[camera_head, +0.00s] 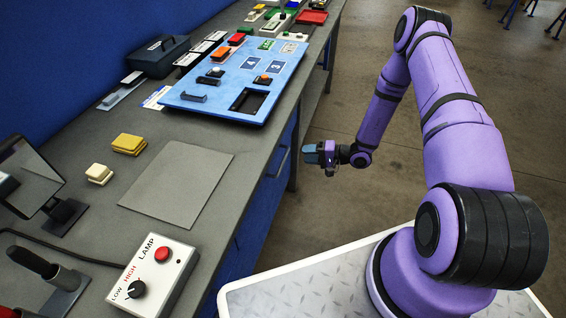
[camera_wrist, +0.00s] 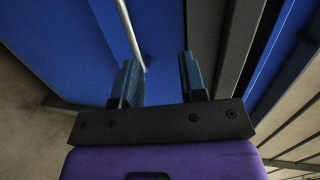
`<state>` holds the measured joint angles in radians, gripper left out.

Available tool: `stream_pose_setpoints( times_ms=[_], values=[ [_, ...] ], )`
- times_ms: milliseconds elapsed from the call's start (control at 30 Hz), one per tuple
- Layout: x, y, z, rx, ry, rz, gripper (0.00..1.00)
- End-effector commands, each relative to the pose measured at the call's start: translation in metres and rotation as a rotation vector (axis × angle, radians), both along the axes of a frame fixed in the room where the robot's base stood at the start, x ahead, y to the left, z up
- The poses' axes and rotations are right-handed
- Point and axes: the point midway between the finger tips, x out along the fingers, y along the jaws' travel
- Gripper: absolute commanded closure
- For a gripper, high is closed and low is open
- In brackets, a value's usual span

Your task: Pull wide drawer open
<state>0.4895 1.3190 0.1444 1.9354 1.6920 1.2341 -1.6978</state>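The blue drawer front (camera_head: 267,205) is under the right edge of the workbench, and it fills much of the wrist view (camera_wrist: 165,25). A thin pale bar handle (camera_head: 278,163) is on it. In the wrist view the handle (camera_wrist: 130,30) slants down from the top, its near end beside the left fingertip and toward the gap. My gripper (camera_head: 311,153) is out in front of the drawer, to the right of the handle. In the wrist view my gripper's two fingers (camera_wrist: 160,65) are apart with nothing clamped between them. The drawer looks shut.
The grey workbench (camera_head: 105,215) runs along the left. A lamp control box (camera_head: 153,275), a grey mat (camera_head: 180,185) and a blue board (camera_head: 235,80) lie on it. The bench edge overhangs the drawer. Open floor (camera_head: 400,190) lies to the right.

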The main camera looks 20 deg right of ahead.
Motion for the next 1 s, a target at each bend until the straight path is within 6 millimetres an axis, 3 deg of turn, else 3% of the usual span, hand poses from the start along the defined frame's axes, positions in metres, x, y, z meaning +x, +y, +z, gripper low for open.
stream_pose_setpoints(
  times_ms=[100, 233, 433, 800, 1000],
  values=[
    [-0.006, -0.002, -0.029, 0.006, 0.0, -0.057, 0.62],
    [-0.009, -0.003, -0.043, 0.005, -0.001, -0.089, 0.62],
    [-0.002, 0.007, -0.049, 0.004, -0.003, -0.096, 0.62],
    [0.034, 0.057, -0.061, 0.004, -0.004, -0.094, 0.62],
    [0.047, 0.075, -0.066, 0.003, -0.002, -0.095, 0.62]
  ],
)
